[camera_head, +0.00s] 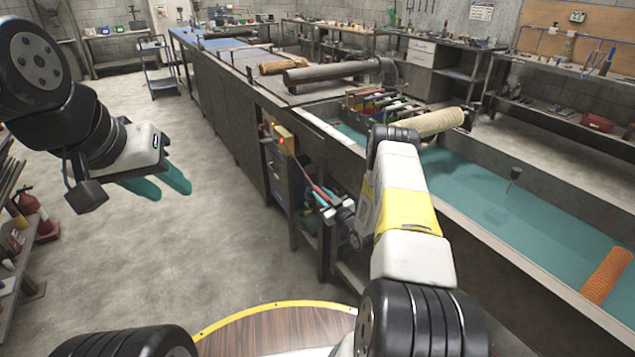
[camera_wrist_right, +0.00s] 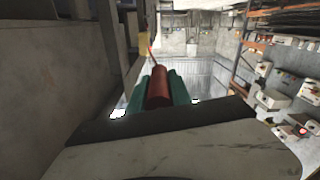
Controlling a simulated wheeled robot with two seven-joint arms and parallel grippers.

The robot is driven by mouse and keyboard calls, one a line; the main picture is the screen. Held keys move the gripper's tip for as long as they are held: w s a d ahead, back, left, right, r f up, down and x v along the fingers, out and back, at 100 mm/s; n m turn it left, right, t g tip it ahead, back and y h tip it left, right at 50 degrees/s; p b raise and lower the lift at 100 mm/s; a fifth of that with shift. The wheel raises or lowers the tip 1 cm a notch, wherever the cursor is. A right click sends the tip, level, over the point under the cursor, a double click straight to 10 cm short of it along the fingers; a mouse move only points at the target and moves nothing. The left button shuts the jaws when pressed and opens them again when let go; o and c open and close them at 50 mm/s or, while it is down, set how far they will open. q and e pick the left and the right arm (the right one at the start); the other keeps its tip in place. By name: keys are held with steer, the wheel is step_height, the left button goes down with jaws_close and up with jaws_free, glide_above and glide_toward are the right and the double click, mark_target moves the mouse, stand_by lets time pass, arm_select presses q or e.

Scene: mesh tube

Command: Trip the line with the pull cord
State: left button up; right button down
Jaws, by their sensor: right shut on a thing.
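A yellow box (camera_head: 284,139) with small red lights is on the side of the long conveyor bench. A red cord (camera_head: 303,170) runs from it down towards my right gripper (camera_head: 322,197). In the right wrist view, the red cylindrical handle (camera_wrist_right: 159,88) of the cord lies between the teal fingers of my right gripper (camera_wrist_right: 160,82), which is shut on it. The cord rises from the handle to the yellow box (camera_wrist_right: 143,41). My right forearm hides part of the bench side. My left gripper (camera_head: 172,186) hangs empty over the floor at the left, its teal fingers a little apart.
The bench (camera_head: 225,105) runs away from me with a teal trough (camera_head: 480,185) at the right. A tan mesh tube (camera_head: 430,122) and an orange mesh tube (camera_head: 607,275) lie there. The floor (camera_head: 150,250) left of the bench is clear. A fire extinguisher (camera_head: 28,203) stands far left.

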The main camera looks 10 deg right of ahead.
steer(key=shift+s+a, duration=0.2)
steer(key=shift+a, duration=0.3)
steer(key=shift+s+a, duration=0.2)
steer(key=shift+a, duration=0.3)
steer(key=c, duration=1.2)
jaws_free()
steer(key=shift+o, duration=0.2)
steer(key=shift+s, duration=0.1)
steer(key=v, duration=0.7)
steer(key=shift+s+d, duration=0.15)
steer(key=shift+s, duration=0.2)
steer(key=v, duration=0.9)
